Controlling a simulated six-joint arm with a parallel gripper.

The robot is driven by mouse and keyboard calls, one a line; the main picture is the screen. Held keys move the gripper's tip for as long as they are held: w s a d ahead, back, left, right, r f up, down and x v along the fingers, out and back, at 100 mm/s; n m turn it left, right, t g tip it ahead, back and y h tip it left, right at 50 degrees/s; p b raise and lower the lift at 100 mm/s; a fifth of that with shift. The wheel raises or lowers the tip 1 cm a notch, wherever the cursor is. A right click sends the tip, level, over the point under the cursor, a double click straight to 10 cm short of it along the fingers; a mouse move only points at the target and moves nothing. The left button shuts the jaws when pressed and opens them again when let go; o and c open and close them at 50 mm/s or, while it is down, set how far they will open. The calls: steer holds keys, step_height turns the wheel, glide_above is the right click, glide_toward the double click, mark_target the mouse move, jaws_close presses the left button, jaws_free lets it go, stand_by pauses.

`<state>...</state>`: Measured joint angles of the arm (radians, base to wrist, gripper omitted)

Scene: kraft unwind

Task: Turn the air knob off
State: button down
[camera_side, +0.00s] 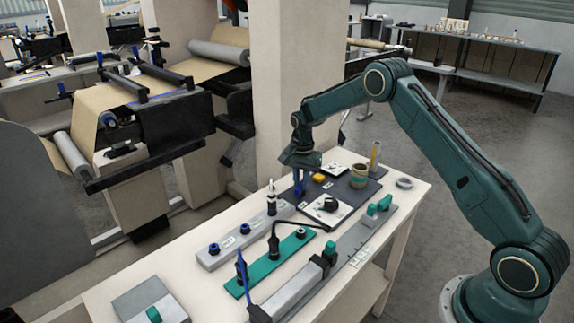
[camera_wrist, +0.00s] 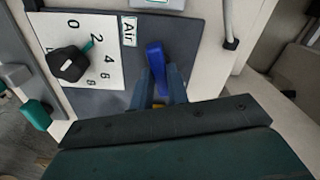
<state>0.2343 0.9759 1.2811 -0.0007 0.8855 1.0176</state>
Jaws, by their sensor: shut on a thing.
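The air knob (camera_wrist: 155,54) is a blue lever-like handle on a dark grey panel, right beside the "Air" label (camera_wrist: 129,30) in the wrist view. My gripper (camera_wrist: 163,82) is shut on it, with its blue-grey fingers around the lower part of the handle. In the side view my gripper (camera_side: 299,184) reaches down to the dark panel (camera_side: 352,193) at the back of the table. There the fingers and the arm's end hide most of the air knob. I cannot tell the knob's exact angle.
A black dial knob (camera_wrist: 67,65) with a green pointer sits on a white numbered plate left of the air knob. Grey and teal fixtures (camera_side: 270,262) fill the table's front.

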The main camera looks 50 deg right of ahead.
mark_target(301, 184)
steer(key=shift+r+m, duration=0.1)
steer(key=shift+m, duration=1.3)
steer(key=c, duration=1.4)
jaws_free()
steer(key=shift+o, duration=0.2)
step_height(301, 184, up, 14)
